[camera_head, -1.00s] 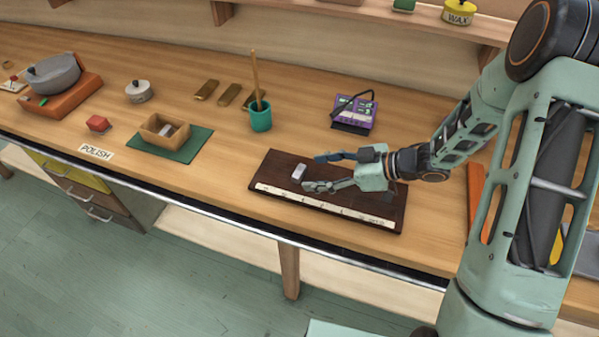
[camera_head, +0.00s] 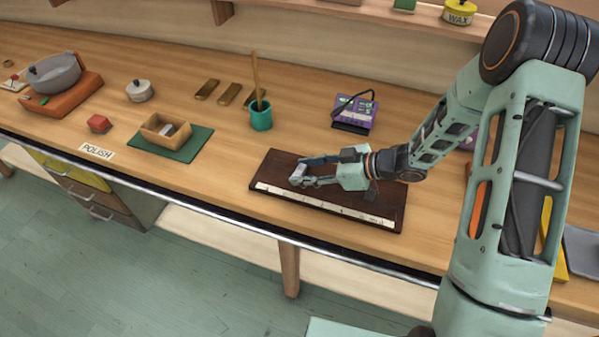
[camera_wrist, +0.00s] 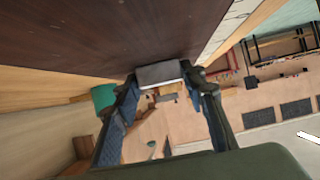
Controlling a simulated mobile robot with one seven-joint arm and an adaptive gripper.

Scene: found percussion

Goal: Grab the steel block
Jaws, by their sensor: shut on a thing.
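The steel block (camera_head: 298,173) is a small grey block at the left part of a dark brown board (camera_head: 275,166) with a pale marked strip along its front edge. My gripper (camera_head: 303,172) reaches in from the right, low over the board, with its fingers closed on the block's two sides. In the wrist view the block (camera_wrist: 160,74) sits between the two fingertips of my gripper (camera_wrist: 160,82), close to the dark board (camera_wrist: 100,35). I cannot tell whether the block touches the board.
A purple device (camera_head: 354,112) stands behind the board, and a teal cup (camera_head: 261,118) with a stick behind and left. A wooden box (camera_head: 150,130) on a green mat (camera_head: 196,146) is further left. The bench is clear between mat and board.

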